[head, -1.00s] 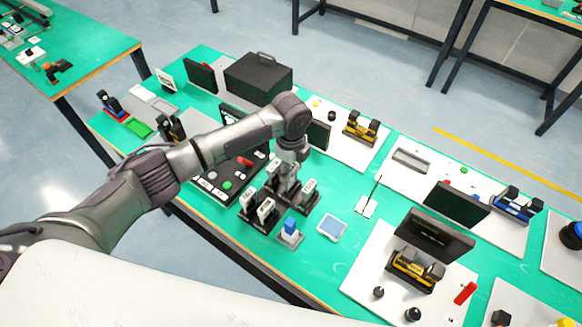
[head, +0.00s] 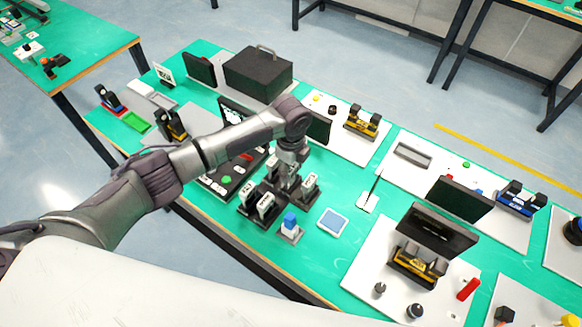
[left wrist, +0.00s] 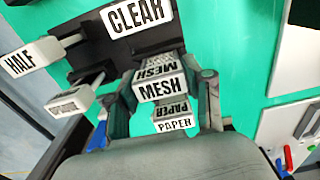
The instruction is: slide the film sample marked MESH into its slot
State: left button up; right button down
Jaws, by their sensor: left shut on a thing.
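My left gripper (head: 288,184) is over the cluster of dark stands on the green table. In the left wrist view its fingers (left wrist: 165,88) are shut on the white block marked MESH (left wrist: 160,89), which carries the word on two faces. A white block marked PAPER (left wrist: 174,125) shows just below it in that picture. A CLEAR block (left wrist: 138,16), a HALF block (left wrist: 18,63) and one block with an unreadable label (left wrist: 70,103) are around it. The lower part of the MESH sample and its slot are hidden, so I cannot tell whether it is in a slot. My right gripper is not seen.
A small stand with a blue top (head: 290,226) and a blue-white pad (head: 333,223) lie close to the right of the stands. A black panel with coloured buttons (head: 215,184) is on the left. A black box (head: 258,74) stands behind.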

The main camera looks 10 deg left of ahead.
pick_arm(q)
jog(key=shift+f, duration=0.25)
jog(key=o, duration=1.2)
notch_tip(320, 180, up, 12)
dwell(0.4)
